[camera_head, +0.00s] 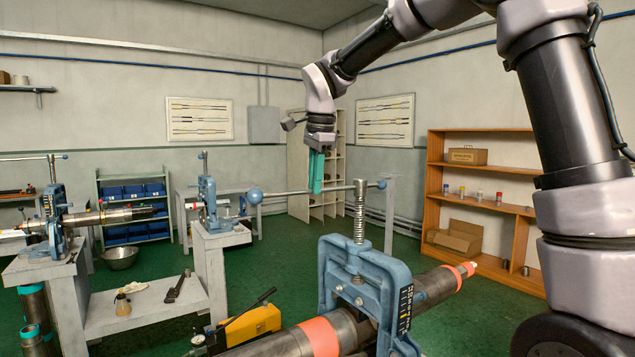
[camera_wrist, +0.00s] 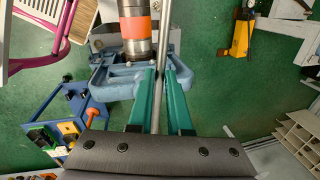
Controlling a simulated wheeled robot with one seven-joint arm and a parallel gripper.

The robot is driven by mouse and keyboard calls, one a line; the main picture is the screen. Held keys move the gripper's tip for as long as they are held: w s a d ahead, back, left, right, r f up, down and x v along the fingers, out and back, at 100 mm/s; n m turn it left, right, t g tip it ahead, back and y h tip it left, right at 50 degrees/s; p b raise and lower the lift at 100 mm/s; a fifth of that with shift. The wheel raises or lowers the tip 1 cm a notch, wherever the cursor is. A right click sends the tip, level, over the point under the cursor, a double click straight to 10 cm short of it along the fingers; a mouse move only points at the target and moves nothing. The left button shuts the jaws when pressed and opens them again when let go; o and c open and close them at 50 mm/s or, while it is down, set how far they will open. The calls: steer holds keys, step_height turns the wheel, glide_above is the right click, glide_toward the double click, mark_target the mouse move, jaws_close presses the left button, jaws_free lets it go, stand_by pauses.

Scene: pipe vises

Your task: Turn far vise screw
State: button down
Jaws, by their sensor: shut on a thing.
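A blue pipe vise (camera_head: 375,272) stands in the foreground of the head view, with its upright threaded screw (camera_head: 360,212) above the yoke. A grey bar handle (camera_head: 285,193) passes through the screw's top, with a blue ball (camera_head: 255,196) on its left end. My gripper (camera_head: 316,190), with teal fingers, is shut on this bar to the left of the screw. In the wrist view, the bar (camera_wrist: 167,30) runs between the fingers of my gripper (camera_wrist: 161,72), beside the blue vise (camera_wrist: 108,82). A dark pipe with orange bands (camera_head: 320,337) lies in this vise.
Two more blue vises stand at left, one nearer (camera_head: 57,222) and one farther back (camera_head: 207,203), on a grey bench (camera_head: 212,240). A yellow pump (camera_head: 250,325) sits on the green floor. A wooden shelf (camera_head: 435,165) stands at right. The air around the handle looks clear.

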steer(key=w+a+m+h, duration=0.1)
steer(key=w+a+m, duration=0.1)
steer(key=w+m, duration=0.3)
steer(key=shift+w+r+m, duration=0.15)
steer(key=shift+w+m, duration=0.15)
steer(key=shift+w, duration=0.45)
steer(key=c, duration=0.8)
jaws_free()
steer(key=shift+c, duration=0.2)
step_height(320, 180, up, 10)
steer(key=s, duration=0.2)
steer(key=shift+r, duration=0.25)
